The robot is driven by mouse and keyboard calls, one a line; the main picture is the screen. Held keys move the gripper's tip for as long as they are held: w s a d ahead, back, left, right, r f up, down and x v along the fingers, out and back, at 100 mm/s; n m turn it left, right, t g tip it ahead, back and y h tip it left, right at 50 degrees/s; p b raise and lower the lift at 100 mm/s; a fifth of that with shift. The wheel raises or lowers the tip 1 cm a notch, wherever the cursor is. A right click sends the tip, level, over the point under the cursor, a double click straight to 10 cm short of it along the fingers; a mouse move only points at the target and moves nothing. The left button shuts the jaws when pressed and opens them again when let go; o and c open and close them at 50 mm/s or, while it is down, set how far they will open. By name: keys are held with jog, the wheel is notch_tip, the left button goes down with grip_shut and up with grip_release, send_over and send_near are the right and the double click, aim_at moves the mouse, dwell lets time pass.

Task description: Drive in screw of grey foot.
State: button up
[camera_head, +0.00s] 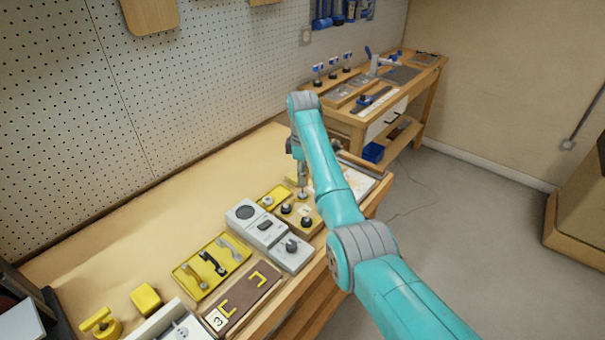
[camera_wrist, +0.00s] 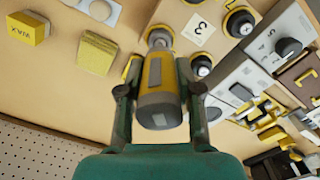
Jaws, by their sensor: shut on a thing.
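My gripper (camera_wrist: 160,90) is shut on a screwdriver (camera_wrist: 159,78) with a yellow and grey handle; its fingers lie on both sides of the handle. In the head view, my gripper (camera_head: 296,150) is above the bench with the screwdriver (camera_head: 302,180) pointing down. The shaft end is at a round grey foot (camera_wrist: 160,34) in the wrist view. The screw itself is hidden by the tool, and I cannot tell whether the tip touches it.
Grey control boxes (camera_head: 268,233) stand beside the foot board. A yellow tray with handles (camera_head: 211,265) and a brown board (camera_head: 243,297) lie nearer. The pegboard wall (camera_head: 180,90) is behind. The bench's back left (camera_head: 120,230) is clear.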

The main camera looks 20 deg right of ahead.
jog(key=shift+r, duration=0.1)
dwell(0.6)
jog(key=shift+r, duration=2.9)
